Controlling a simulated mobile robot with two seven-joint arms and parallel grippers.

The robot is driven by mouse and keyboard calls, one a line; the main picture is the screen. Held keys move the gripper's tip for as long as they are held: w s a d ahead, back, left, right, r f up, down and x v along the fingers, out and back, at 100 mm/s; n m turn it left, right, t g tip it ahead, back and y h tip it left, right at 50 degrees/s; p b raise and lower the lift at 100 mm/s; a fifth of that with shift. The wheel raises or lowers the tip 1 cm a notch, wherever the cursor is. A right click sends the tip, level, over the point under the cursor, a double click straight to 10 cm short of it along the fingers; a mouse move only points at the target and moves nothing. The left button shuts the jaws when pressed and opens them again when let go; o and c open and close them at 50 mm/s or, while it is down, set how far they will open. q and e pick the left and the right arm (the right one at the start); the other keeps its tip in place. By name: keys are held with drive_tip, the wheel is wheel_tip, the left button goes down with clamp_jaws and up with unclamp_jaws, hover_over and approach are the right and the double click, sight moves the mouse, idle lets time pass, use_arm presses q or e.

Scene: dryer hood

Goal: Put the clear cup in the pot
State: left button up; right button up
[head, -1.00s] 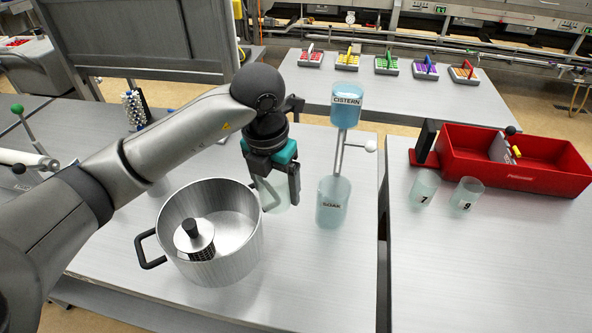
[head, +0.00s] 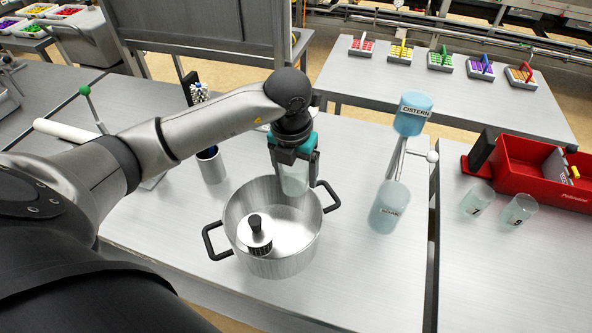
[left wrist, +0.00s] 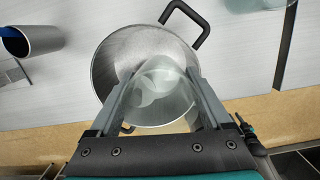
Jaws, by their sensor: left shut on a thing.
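The clear cup (head: 294,179) is held in my left gripper (head: 293,172), which is shut on it. In the head view the cup hangs at the back right part of the pot's opening. The steel pot (head: 275,262) stands on the table with two black handles. A black-knobbed metal piece (head: 255,235) is inside the pot. In the left wrist view the cup (left wrist: 160,88) sits between the fingers (left wrist: 160,100), with the pot (left wrist: 107,62) behind it. I cannot tell exactly how high the cup is. My right gripper is not in view.
The cistern stand (head: 413,112) with its soak vessel (head: 389,210) is right of the pot. Numbered cups (head: 477,199) and (head: 519,210) stand near a red box (head: 545,170). The table in front right is clear.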

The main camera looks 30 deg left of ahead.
use_arm(q)
wheel_tip(320, 180, down, 13)
drive_tip(key=b, duration=1.1)
drive_tip(key=shift+f, duration=0.2)
drive_tip(key=shift+f+b, duration=2.15)
drive_tip(key=shift+f, duration=0.25)
drive_tip(key=shift+f, duration=0.1)
drive_tip(key=o, duration=1.2)
drive_tip(key=shift+c, duration=0.2)
